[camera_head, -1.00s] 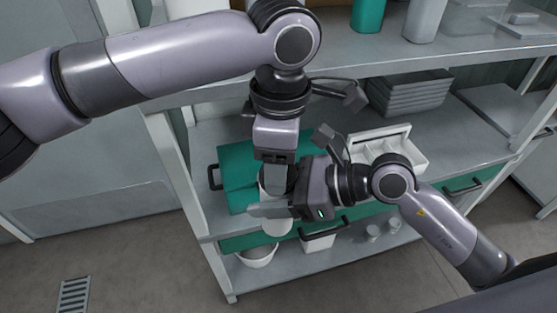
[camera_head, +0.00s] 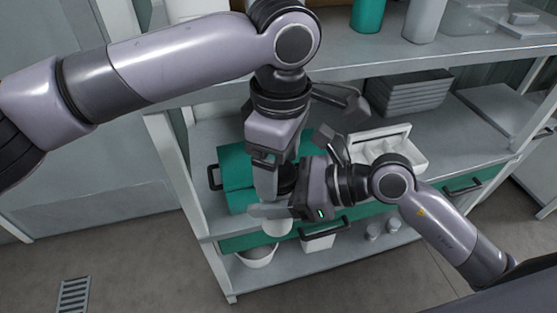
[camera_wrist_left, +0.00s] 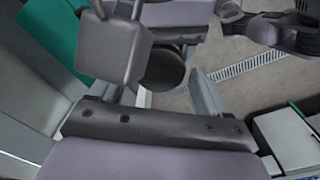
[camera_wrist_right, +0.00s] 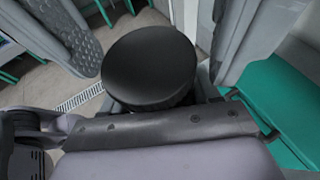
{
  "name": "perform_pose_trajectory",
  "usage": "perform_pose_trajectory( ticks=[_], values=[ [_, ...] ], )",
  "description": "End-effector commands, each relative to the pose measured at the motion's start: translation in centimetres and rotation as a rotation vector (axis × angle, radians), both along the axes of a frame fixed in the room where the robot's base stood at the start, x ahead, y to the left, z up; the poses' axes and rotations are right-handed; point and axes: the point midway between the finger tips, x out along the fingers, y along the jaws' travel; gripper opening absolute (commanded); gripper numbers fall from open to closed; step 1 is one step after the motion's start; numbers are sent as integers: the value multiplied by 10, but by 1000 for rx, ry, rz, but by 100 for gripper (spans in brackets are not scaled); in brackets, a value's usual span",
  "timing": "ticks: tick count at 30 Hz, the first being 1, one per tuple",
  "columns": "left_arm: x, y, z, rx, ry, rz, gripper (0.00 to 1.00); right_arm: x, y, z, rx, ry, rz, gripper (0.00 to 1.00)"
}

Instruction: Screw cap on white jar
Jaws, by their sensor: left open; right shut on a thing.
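The white jar (camera_head: 277,228) shows below my right gripper (camera_head: 277,208) in the head view, upright in front of the shelf. My right gripper is shut on the jar. A round black cap (camera_wrist_right: 150,66) tops the jar in the right wrist view, which hides the jar's mouth and thread. The cap also shows in the left wrist view (camera_wrist_left: 163,70), between the fingers. My left gripper (camera_head: 272,188) points down from above, open, with its fingers on either side of the cap. I cannot tell whether they touch it or how tight the cap is.
A white divided box (camera_head: 405,160) and stacked grey trays (camera_head: 410,92) stand to the right. A white bowl (camera_head: 257,256) and small white jars sit on the lower shelf. The upper shelf edge (camera_head: 380,68) is close behind my left wrist.

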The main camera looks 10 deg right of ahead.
Motion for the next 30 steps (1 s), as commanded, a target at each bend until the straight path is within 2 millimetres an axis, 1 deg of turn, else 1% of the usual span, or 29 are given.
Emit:
perform_pose_trajectory(
  ticks=[9, 13, 19, 20, 22, 25, 30],
  values=[
    [0, -1, 38, -1, 0, 1, 77, 0, 0, 0, 1, 0, 0, 0],
    [-1, -1, 44, 1, 1, 0, 77, 0, 0, 0, 1, 0, 0, 0],
    [-1, -1, 44, 0, 0, 0, 77, 0, 0, 0, 1, -1, 0, 0],
    [-1, -1, 44, 0, 0, 0, 80, 0, 0, 0, 1, -1, 0, 0],
    [0, -1, 46, 0, 0, 10, 80, 0, 0, 1, 1, -1, 0, 0],
    [0, -1, 54, -1, -4, 67, 80, 0, 0, 1, 1, -1, 0, 0],
    [0, -2, 71, -4, -6, 213, 80, 0, 0, 0, 1, -1, 0, 0]
  ],
)
